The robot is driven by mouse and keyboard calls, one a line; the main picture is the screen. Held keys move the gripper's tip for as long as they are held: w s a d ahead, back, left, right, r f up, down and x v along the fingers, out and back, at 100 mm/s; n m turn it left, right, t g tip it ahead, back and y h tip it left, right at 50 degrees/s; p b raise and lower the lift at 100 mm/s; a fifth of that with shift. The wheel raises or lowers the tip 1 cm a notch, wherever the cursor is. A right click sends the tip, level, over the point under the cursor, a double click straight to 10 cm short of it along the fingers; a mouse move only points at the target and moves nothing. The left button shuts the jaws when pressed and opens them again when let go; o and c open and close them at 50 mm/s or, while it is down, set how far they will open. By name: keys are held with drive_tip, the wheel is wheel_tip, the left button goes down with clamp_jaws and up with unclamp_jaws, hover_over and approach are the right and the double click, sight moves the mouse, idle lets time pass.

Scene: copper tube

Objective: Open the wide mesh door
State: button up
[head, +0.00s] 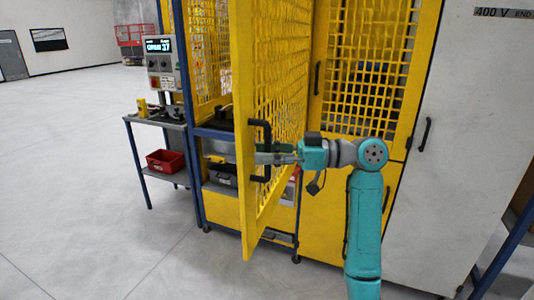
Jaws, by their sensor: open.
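The wide yellow mesh door (277,75) stands ajar in the head view, swung out of the machine frame toward me. Its free edge is at the left and it runs back to the right. A black bar handle (267,140) sits near its free edge. My gripper (262,158) reaches in from the right, its fingers pointing left at the handle's middle. The fingers are open and overlap the handle in this view. I cannot tell whether they touch it. Part of the door and the machine inside are hidden behind my arm.
A second yellow mesh door (370,65) with a black handle is closed at the right, beside a grey cabinet (460,150). A side table (150,120) and a control panel (161,63) stand left of the machine. The floor (90,220) at the front left is clear.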

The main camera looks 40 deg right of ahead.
drive_tip(key=shift+d, duration=0.1)
drive_tip(key=v, duration=1.2)
idle(0.4)
